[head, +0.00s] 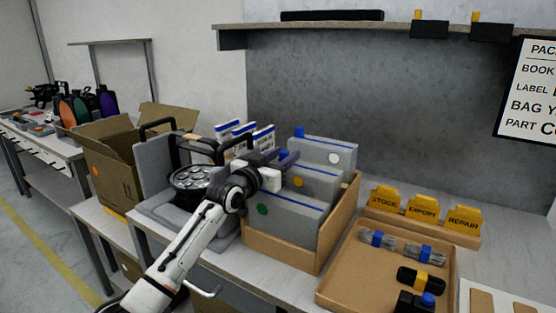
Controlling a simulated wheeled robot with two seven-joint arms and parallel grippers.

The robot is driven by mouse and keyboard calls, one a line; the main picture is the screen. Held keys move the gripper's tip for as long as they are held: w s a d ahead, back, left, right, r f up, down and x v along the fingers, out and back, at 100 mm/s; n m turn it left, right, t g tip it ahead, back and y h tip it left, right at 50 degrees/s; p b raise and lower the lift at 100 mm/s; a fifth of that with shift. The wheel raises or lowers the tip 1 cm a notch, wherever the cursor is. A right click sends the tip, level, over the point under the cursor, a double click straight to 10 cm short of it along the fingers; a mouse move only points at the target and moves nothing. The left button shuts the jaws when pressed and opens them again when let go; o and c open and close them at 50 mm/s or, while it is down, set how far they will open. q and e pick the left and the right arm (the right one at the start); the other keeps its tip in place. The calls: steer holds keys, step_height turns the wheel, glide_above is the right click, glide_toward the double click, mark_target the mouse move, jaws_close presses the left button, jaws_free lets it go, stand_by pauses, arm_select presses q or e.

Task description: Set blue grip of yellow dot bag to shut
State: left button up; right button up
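The yellow dot bag (318,187) is a grey flat bag with a blue strip along its top edge and a yellow dot. It stands in an open cardboard box (290,253), between the white dot bag (335,154) behind and the green dot bag (290,222) in front. My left gripper (286,160) is at the left end of the yellow dot bag's top edge. A bit of blue shows there beside the dark fingers, and the fingers mostly hide the grip. I cannot tell whether they hold it. My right gripper is not in view.
A cardboard tray (345,287) with wrapped bundles and black items lies at the right. Yellow tabs marked stock, export and repair stand in a holder (440,233) behind it. A shelf (250,27) hangs above.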

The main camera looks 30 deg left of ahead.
arm_select(q)
steer(key=s, duration=1)
steer(key=shift+s, duration=0.1)
steer(key=shift+f, duration=0.1)
steer(key=shift+c, duration=0.5)
